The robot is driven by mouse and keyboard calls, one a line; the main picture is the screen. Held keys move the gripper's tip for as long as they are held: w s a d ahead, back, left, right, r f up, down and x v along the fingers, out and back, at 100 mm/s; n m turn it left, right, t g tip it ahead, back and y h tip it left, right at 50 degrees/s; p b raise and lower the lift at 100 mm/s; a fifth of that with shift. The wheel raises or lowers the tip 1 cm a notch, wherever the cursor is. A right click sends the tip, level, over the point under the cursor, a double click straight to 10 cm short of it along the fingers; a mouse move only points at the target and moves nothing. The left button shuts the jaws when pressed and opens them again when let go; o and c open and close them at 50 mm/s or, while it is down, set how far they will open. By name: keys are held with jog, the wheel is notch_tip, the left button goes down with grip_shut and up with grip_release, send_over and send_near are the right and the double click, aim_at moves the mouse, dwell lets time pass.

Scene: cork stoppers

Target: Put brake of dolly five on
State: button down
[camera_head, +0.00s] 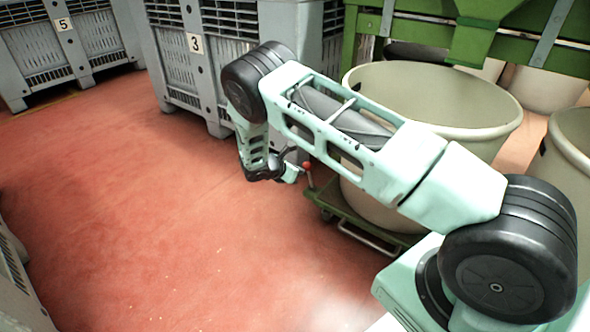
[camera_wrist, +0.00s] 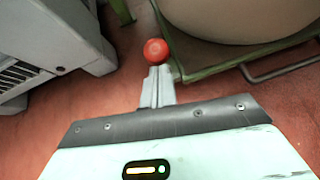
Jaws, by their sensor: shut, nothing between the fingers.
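A green dolly (camera_head: 335,207) stands on the red floor at the middle right, bearing a large beige tub (camera_head: 455,95). A lever with a red ball knob (camera_head: 307,165) stands at the dolly's near left corner. No number shows on this dolly, so I cannot tell whether it is five. In the wrist view the red knob (camera_wrist: 155,51) is just beyond my fingertips, with the dolly (camera_wrist: 222,66) to its right. My gripper (camera_head: 293,173) is shut and empty, close beside the knob; I cannot tell whether they touch. My arm hides part of the tub.
Grey crates stand behind, one marked 3 (camera_head: 195,42) close to my arm and one marked 5 (camera_head: 62,24) at the far left. More beige tubs (camera_head: 570,150) and a green frame (camera_head: 480,45) are at the right. The red floor (camera_head: 130,210) at left is clear.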

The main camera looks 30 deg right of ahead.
jog(key=d+r+y+p, duration=0.1)
jog(key=d+p, duration=0.1)
jog(key=w+d+r+y+p, duration=0.1)
jog(key=p, duration=0.1)
jog(key=shift+w+d+r+g+y+p, duration=0.1)
jog(key=shift+d+r+g+y+p, duration=0.2)
jog(key=shift+d+r+g+p, duration=0.1)
jog(key=w+d+g+y+p, duration=0.1)
jog(key=w+d+y, duration=0.2)
jog(key=d, duration=0.4)
jog(key=shift+d+f+p, duration=0.3)
jog(key=shift+d+p, duration=0.1)
jog(key=shift+s+d, duration=0.1)
jog(key=shift+d, duration=0.05)
notch_tip(320, 180, up, 12)
jog(key=p, duration=0.6)
send_over(305, 164)
jog(key=w+d, duration=0.2)
jog(key=w, duration=0.1)
jog(key=shift+a+f, duration=0.1)
jog(key=shift+a, duration=0.05)
